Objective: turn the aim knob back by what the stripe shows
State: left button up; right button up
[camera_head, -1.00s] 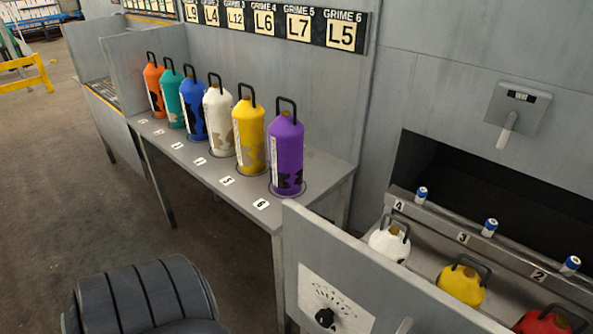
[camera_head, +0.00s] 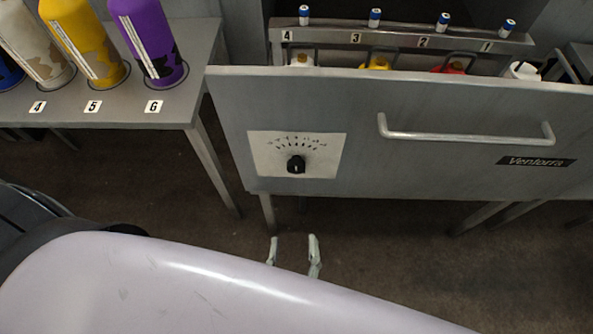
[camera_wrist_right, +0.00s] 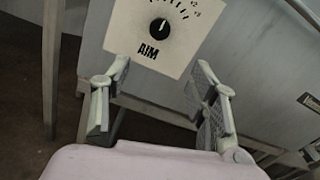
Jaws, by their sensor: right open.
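The black aim knob (camera_head: 296,164) sits on a white dial plate (camera_head: 265,160) with a scale arc, on the left of the grey front panel (camera_head: 420,105). In the right wrist view the knob (camera_wrist_right: 159,28) shows above the word AIM, its light mark near the top. My right gripper (camera_head: 293,252) is open and empty below the panel in the head view. In the right wrist view its two fingers (camera_wrist_right: 158,105) stand apart, with the dial plate beyond them and not touched. I cannot make out a stripe for certain. My left gripper is not in view.
A handle bar (camera_head: 465,133) sticks out of the panel right of the dial. Behind the panel stand several bottles and a numbered rail (camera_head: 400,38). A table (camera_head: 185,115) with purple (camera_head: 152,50) and yellow (camera_head: 92,45) cylinders stands left. The floor below is clear.

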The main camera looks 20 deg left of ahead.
aim_at(296, 170)
jog(key=x, duration=0.5)
jog(key=p+x, duration=0.1)
jog(key=x, duration=0.5)
jog(key=p+x, duration=0.1)
jog(key=x, duration=0.5)
jog(key=shift+w+a+r, duration=0.1)
jog(key=shift+a+r, duration=0.05)
jog(key=shift+r, duration=0.1)
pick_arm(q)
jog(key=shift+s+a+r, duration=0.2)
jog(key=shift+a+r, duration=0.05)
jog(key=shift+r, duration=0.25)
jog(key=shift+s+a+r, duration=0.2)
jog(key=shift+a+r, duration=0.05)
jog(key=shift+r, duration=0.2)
pick_arm(e)
jog(key=shift+c, duration=0.5)
jog(key=c, duration=1.1)
